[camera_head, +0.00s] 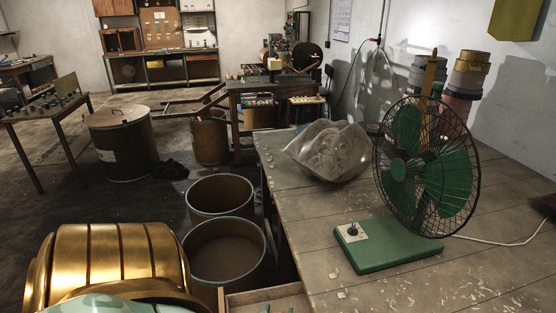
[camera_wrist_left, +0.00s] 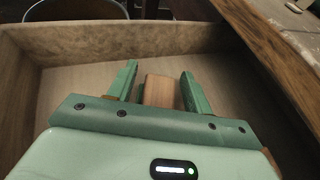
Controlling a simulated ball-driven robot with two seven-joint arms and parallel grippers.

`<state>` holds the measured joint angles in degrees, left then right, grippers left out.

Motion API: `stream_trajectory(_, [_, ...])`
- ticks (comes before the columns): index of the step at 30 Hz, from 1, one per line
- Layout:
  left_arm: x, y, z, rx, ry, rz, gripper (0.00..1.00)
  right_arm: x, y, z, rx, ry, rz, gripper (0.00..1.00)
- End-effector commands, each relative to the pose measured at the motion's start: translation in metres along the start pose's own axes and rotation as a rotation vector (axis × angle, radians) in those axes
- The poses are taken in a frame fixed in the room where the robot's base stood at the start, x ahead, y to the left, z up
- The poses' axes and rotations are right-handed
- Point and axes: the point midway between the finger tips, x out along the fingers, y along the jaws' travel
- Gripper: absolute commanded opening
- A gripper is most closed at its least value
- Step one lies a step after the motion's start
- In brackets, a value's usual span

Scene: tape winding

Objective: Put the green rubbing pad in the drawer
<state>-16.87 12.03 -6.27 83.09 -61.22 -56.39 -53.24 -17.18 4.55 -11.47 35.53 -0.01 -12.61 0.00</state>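The open drawer (camera_head: 262,296) is at the bottom of the head view, at the table's left side. In the left wrist view its pale floor and walls (camera_wrist_left: 60,45) surround my left gripper (camera_wrist_left: 160,80). The two green fingers are apart, with a tan wood-coloured block (camera_wrist_left: 160,90) between them and narrow gaps at its sides. The block appears to be inside the drawer. In the head view, only green bits of my left gripper (camera_head: 278,309) show. My right gripper is out of view.
The wooden table (camera_head: 330,275) holds a green fan (camera_head: 425,170) and a shiny, translucent, bulky object (camera_head: 330,150). Two open drums (camera_head: 225,250) stand left of the table. The table's front area is mostly clear, with small scraps.

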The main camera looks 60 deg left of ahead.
Motion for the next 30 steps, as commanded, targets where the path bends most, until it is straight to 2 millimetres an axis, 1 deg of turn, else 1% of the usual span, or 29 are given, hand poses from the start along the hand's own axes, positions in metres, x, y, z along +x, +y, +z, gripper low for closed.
stream_trajectory(5, [-0.001, 0.000, 0.003, -0.001, 0.000, 0.000, 0.50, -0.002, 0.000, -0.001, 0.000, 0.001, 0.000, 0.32])
stream_trajectory(7, [-0.007, 0.000, 0.003, -0.001, 0.001, -0.001, 0.50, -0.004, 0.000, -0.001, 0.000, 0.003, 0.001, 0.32])
stream_trajectory(11, [-0.030, 0.000, 0.005, -0.002, 0.002, 0.000, 0.50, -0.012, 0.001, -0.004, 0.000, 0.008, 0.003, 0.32])
stream_trajectory(15, [-0.065, 0.000, 0.004, -0.002, 0.003, -0.001, 0.50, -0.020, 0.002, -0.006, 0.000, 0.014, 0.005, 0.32])
stream_trajectory(18, [-0.087, 0.000, 0.004, -0.002, 0.002, 0.000, 0.50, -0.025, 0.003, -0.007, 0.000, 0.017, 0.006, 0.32])
stream_trajectory(21, [-0.105, 0.000, 0.004, -0.001, 0.002, 0.000, 0.50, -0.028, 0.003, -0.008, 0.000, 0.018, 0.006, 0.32])
stream_trajectory(25, [-0.118, 0.000, 0.003, -0.002, 0.001, 0.000, 0.50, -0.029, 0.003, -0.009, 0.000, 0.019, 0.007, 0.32])
stream_trajectory(30, [-0.122, 0.000, 0.003, -0.001, 0.000, 0.000, 0.50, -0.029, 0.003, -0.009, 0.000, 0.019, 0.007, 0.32])
